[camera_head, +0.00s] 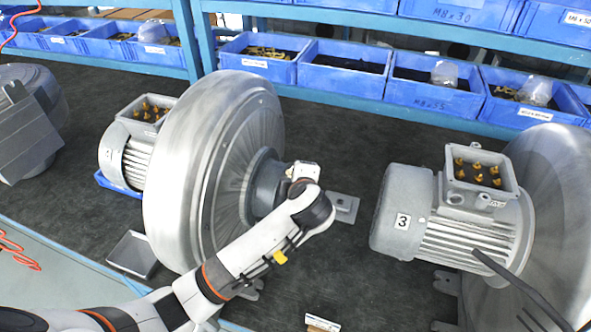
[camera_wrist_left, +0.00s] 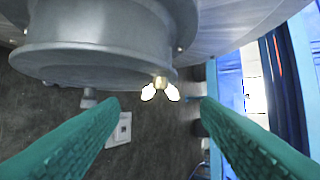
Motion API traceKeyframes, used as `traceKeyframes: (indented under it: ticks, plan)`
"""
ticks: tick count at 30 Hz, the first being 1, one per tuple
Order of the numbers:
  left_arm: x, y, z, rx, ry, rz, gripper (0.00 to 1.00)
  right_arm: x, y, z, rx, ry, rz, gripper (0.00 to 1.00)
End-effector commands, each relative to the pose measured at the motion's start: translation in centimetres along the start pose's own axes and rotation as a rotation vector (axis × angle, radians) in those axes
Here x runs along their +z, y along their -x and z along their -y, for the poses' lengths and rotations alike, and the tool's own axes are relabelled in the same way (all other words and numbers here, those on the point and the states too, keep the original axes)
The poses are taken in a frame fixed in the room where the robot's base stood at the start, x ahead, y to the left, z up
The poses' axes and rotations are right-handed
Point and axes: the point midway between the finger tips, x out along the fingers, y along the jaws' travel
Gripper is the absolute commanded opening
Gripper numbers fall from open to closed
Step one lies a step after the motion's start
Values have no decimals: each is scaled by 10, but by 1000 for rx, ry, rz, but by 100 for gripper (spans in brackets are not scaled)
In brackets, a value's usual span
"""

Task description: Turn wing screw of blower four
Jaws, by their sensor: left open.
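The wing screw (camera_wrist_left: 160,88) has a brass-coloured middle and two bright wings, and sits at the rim of a grey cylindrical hub (camera_wrist_left: 95,55). My left gripper (camera_wrist_left: 160,108) is open, its green fingers on either side of the wing screw in the picture and apart from it. In the head view my left arm reaches to the outlet hub (camera_head: 267,187) of the middle blower (camera_head: 205,150); the wing screw and fingertips are hidden there. The number on this blower's motor is too small to read. My right gripper is not in view.
A blower marked 3 (camera_head: 403,221) stands at the right, with a black cable in front. Another blower (camera_head: 30,125) is at the far left. Blue bins (camera_head: 345,75) line the shelf behind. A small grey tray (camera_head: 133,254) lies on the dark bench, which has free room around the hub.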

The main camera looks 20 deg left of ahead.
Motion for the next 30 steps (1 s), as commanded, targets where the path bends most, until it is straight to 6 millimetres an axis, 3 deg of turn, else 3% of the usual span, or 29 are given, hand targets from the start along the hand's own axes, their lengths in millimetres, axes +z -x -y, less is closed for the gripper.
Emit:
traceKeyframes:
  ticks: [7, 18, 20, 27, 30]
  plan:
    - [0, -30, 1, -1, 0, 0, 57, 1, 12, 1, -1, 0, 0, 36]
    - [0, -37, 0, -1, 1, -1, 57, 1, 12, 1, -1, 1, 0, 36]
    - [0, -37, 0, -1, 0, -1, 51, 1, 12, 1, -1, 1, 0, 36]
    - [0, -37, 0, -1, 0, -1, 13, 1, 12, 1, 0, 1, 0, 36]
    - [0, -37, 0, -3, 1, -1, 13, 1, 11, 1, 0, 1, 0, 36]
